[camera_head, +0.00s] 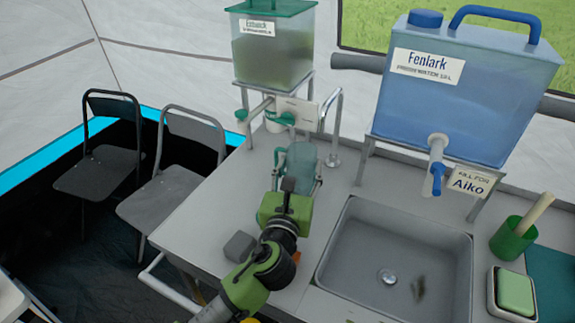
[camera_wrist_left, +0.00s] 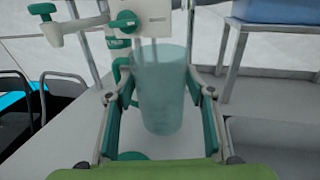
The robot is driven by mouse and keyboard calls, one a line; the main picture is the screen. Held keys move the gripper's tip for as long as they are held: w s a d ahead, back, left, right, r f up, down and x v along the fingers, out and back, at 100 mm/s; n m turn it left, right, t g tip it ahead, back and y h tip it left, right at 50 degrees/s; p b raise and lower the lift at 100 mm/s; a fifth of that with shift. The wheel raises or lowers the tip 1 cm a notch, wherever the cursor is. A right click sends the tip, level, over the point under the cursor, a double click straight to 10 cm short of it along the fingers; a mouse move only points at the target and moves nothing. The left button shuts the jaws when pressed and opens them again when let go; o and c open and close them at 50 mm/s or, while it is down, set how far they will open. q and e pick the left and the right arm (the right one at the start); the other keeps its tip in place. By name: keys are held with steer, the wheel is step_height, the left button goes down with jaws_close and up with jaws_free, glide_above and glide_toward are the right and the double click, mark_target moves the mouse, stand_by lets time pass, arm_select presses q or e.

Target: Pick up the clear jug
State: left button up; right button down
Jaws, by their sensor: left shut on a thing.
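The clear jug (camera_head: 301,157) is a see-through, bluish-green vessel over the counter, left of the sink and in front of the tap. It is upright in the left wrist view (camera_wrist_left: 160,100). My left gripper (camera_head: 303,175) is shut on it; in the left wrist view the fingers (camera_wrist_left: 160,84) press its two sides. I cannot tell whether its base touches the counter. My left arm hides part of the counter. My right gripper is not in view.
A green-lidded tank (camera_head: 272,55) on a stand and a thin metal tap (camera_head: 336,125) are close behind the jug. A blue water tank (camera_head: 465,95) stands behind the sink (camera_head: 400,250). A grey block (camera_head: 240,246) lies left of my arm. Two chairs are at left.

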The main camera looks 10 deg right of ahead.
arm_select(q)
steer(key=shift+s+d, duration=0.75)
steer(key=shift+d, duration=0.25)
stand_by(0.3)
steer(key=shift+s, duration=0.1)
stand_by(1.7)
